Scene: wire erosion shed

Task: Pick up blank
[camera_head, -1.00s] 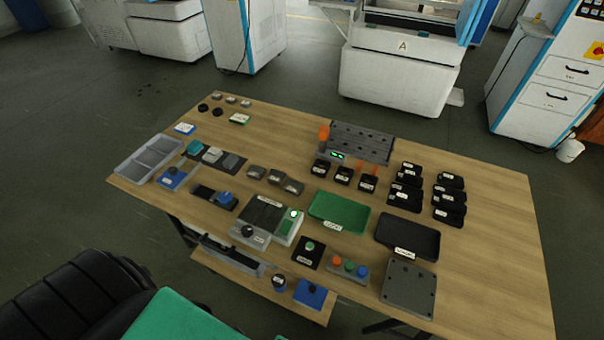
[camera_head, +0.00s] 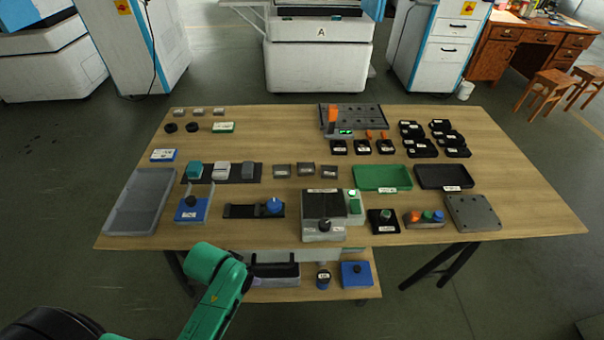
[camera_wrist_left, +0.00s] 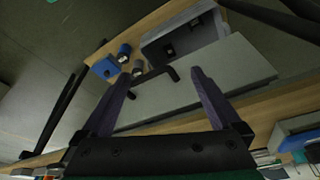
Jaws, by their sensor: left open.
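Three small grey blocks with labels (camera_head: 306,170) lie in a row at the middle of the table in the head view. Three more blocks, teal (camera_head: 194,169), white (camera_head: 221,169) and grey (camera_head: 248,170), sit on a dark strip to their left. The labels are too small to read, so I cannot tell which is the blank. My left gripper (camera_wrist_left: 160,88) is open and empty in the left wrist view, low by the table's front and lower shelf, with a grey box with a black handle beyond the fingers. My right gripper is not in view.
The wooden table (camera_head: 450,220) also bears a grey tray (camera_head: 130,215), a green tray (camera_head: 382,178), a black tray (camera_head: 445,178) and a control box (camera_head: 323,231). The lower shelf (camera_head: 290,294) carries a blue box (camera_head: 357,274).

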